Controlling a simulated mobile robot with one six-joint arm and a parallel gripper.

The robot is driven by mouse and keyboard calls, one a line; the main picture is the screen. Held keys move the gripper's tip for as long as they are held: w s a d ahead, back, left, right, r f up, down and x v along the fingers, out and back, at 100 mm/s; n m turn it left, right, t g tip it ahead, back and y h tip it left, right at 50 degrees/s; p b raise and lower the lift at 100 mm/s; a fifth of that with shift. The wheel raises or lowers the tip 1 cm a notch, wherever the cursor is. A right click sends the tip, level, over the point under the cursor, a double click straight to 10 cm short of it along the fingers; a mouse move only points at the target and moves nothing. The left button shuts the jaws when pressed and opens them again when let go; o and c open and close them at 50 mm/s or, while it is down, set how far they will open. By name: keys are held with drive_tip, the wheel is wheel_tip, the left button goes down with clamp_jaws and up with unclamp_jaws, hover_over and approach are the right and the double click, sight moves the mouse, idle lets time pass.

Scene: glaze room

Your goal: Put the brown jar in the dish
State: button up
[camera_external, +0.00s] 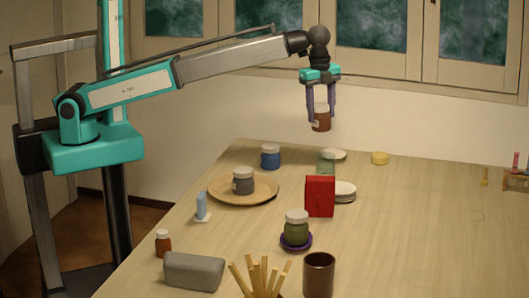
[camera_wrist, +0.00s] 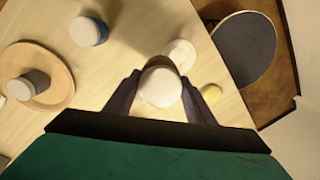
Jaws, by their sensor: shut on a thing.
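My gripper (camera_external: 321,103) is shut on a brown jar (camera_external: 321,119) and holds it high above the far part of the table. In the wrist view, the jar's white lid (camera_wrist: 160,87) sits between my fingers, hiding most of its body. A small pale dish (camera_external: 338,153) lies on the table at the back, beyond a green glass; it also shows in the wrist view (camera_wrist: 181,50), just past the jar. A round wooden plate (camera_external: 266,191) bears a grey jar (camera_external: 243,181) with a pale lid.
A blue jar (camera_external: 270,157) and a yellow disc (camera_external: 379,158) flank the pale dish. The green glass (camera_external: 326,164), red box (camera_external: 320,196) and stacked pale discs (camera_external: 345,191) stand nearer. A green jar (camera_external: 296,231) is on a purple saucer. The table's right side is mostly clear.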

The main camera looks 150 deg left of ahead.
sight(321, 125)
drive_tip(key=shift+s+a+r, duration=0.15)
drive_tip(key=shift+a+r, duration=0.05)
drive_tip(key=shift+a, duration=0.25)
drive_tip(key=shift+s+a+r, duration=0.15)
drive_tip(key=shift+a, duration=0.3)
drive_tip(key=shift+s+a+h, duration=0.1)
drive_tip(key=shift+s+h, duration=0.2)
drive_tip(key=shift+h, duration=0.1)
drive_tip(key=shift+f, duration=0.15)
wheel_tip(321, 125, down, 5)
drive_tip(key=shift+r+p, duration=0.15)
drive_tip(key=shift+p, duration=0.85)
drive_tip(key=shift+f, duration=0.65)
drive_tip(key=shift+f+p, duration=0.7)
drive_tip(key=shift+f, duration=1.2)
